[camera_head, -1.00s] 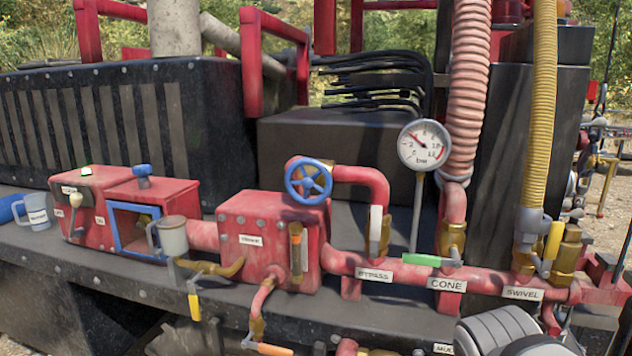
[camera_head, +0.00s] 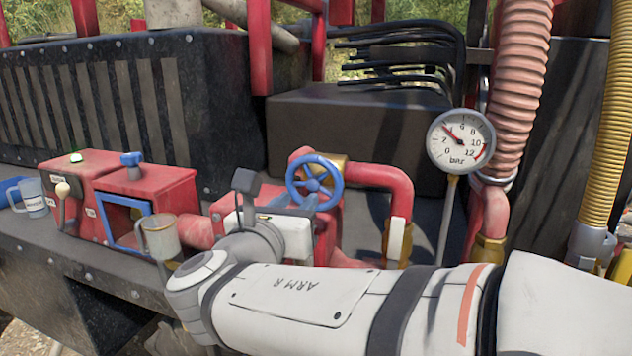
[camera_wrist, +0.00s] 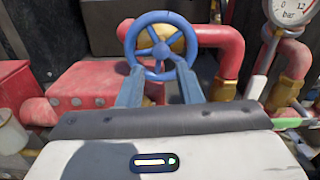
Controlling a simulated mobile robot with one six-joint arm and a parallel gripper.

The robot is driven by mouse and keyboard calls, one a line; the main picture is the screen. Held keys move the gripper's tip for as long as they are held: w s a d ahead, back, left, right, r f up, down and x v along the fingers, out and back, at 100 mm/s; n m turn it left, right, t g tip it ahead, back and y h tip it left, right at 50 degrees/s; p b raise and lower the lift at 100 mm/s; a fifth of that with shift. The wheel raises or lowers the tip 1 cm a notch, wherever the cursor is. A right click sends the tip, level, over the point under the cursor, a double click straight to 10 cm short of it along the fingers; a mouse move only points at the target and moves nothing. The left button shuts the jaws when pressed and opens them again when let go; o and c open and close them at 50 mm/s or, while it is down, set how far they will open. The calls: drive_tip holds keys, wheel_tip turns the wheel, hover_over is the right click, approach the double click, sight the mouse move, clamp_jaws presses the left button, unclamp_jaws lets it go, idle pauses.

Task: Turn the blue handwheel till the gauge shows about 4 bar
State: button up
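The blue handwheel (camera_head: 314,182) sits on a brass fitting above the red valve block. The wrist view shows it (camera_wrist: 160,45) straight ahead. My gripper (camera_wrist: 160,76) has its two blue-grey fingers apart, with nothing clearly clamped between them. Their tips overlap the left and right of the wheel's lower rim; contact cannot be told. In the wrist view the gauge (camera_wrist: 294,10) is cut off.
A red pipe (camera_head: 375,177) bends right of the wheel, with a white-handled valve (camera_head: 396,240) below. A grey cup (camera_head: 160,237), a blue-framed red box (camera_head: 150,195) and a mug (camera_head: 33,197) stand left. A ribbed hose (camera_head: 518,90) rises right of the gauge.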

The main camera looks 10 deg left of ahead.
sight(312, 186)
drive_tip(key=w, duration=0.2)
drive_tip(key=w+p, duration=0.1)
drive_tip(key=w, duration=0.2)
drive_tip(key=w+p, duration=0.1)
drive_tip(key=w, duration=0.1)
drive_tip(key=shift+w+d, duration=0.15)
drive_tip(key=shift+d, duration=0.2)
clamp_jaws()
drive_tip(key=shift+f+b, duration=0.1)
drive_tip(key=shift+b, duration=0.2)
